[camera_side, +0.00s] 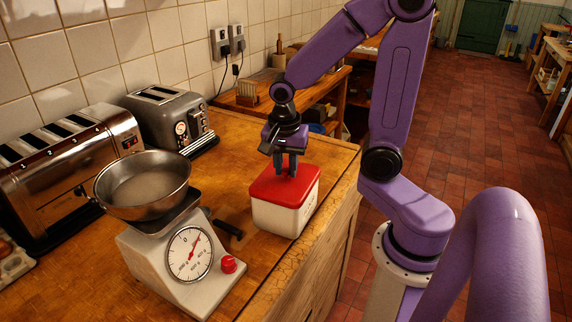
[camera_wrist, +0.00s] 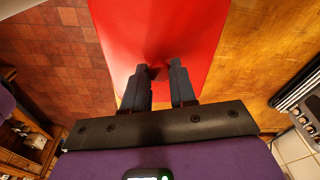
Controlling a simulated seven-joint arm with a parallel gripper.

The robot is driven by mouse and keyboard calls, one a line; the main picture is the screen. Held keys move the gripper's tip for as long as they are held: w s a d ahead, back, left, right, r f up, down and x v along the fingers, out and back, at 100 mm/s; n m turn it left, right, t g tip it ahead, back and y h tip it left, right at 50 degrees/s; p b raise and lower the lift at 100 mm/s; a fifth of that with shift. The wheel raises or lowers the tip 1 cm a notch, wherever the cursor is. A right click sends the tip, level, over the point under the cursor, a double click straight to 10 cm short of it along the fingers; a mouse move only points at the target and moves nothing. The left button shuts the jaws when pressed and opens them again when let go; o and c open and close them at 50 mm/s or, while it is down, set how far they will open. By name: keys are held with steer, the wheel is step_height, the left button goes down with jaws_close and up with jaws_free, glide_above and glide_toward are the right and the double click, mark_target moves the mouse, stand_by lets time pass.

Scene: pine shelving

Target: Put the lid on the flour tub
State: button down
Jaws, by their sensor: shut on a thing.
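The flour tub (camera_side: 283,218) is a white box standing near the counter's right edge. The red lid (camera_side: 284,186) lies over its top and looks level and lined up with the rim in the side view. Whether it is fully pressed down I cannot tell. My gripper (camera_side: 286,170) points down over the middle of the lid, shut on it. The tub is hidden under the lid there.
A kitchen scale (camera_side: 185,250) with a steel bowl (camera_side: 143,183) stands left of the tub. A dark-handled object (camera_side: 229,229) lies between them. Two toasters (camera_side: 68,160) (camera_side: 172,117) stand along the tiled wall. The wooden counter (camera_side: 236,158) is clear behind the tub.

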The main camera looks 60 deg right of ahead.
steer(key=shift+f, duration=0.6)
stand_by(0.7)
steer(key=shift+c, duration=1.8)
jaws_free()
steer(key=shift+r, duration=0.1)
steer(key=shift+r, duration=3.45)
steer(key=shift+c, duration=0.3)
jaws_close()
